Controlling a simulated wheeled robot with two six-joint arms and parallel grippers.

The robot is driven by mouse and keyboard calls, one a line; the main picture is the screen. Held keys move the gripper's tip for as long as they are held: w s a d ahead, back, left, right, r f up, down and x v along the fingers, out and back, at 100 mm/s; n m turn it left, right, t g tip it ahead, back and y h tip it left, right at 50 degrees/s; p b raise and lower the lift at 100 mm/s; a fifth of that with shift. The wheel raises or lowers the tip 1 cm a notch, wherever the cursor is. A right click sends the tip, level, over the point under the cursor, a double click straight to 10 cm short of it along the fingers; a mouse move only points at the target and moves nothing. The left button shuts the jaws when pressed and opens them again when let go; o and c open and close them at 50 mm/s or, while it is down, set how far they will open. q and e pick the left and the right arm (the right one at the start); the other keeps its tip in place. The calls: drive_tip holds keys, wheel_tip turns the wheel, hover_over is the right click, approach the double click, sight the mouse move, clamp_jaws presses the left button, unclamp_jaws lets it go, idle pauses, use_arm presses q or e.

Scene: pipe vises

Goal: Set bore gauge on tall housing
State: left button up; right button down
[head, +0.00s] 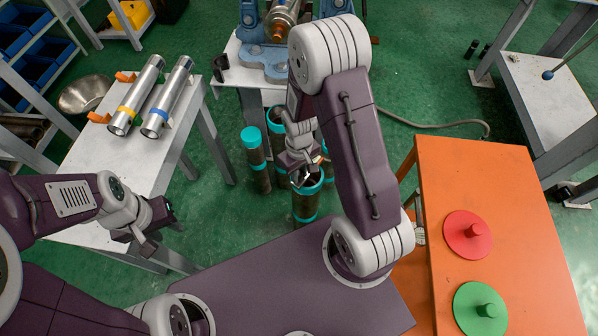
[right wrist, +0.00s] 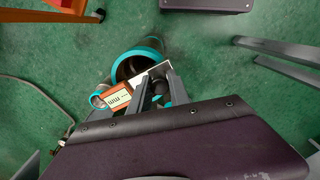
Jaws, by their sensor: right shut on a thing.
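The bore gauge (right wrist: 117,97), with an orange body and a white face marked "mm", shows in the right wrist view. My right gripper (right wrist: 157,98) is shut on it; its fingers hide part of it. In the head view my right gripper (head: 297,172) is above a group of dark upright pipes with teal ends (head: 306,205). In the wrist view a wide teal-rimmed opening (right wrist: 140,62) is just beyond the gauge; I cannot tell whether they touch. I cannot tell which piece is the tall housing. My left gripper (head: 152,232) is by the white table's front edge, its jaws unclear.
Two silver cylinders, one yellow-banded (head: 135,97) and one blue-banded (head: 168,98), lie on the white table (head: 88,190). A blue vise (head: 262,55) stands at the back. The orange table (head: 510,210) at right holds red (head: 467,235) and green (head: 480,309) knobbed discs.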

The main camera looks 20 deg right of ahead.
drive_tip(key=shift+f, duration=0.4)
idle(0.6)
drive_tip(key=c, duration=1.1)
unclamp_jaws()
drive_tip(key=shift+c, duration=0.2)
wheel_tip(320, 180, up, 7)
drive_tip(key=p, duration=0.6)
drive_tip(key=shift+r+p, duration=0.1)
drive_tip(key=shift+p, duration=0.2)
idle(0.4)
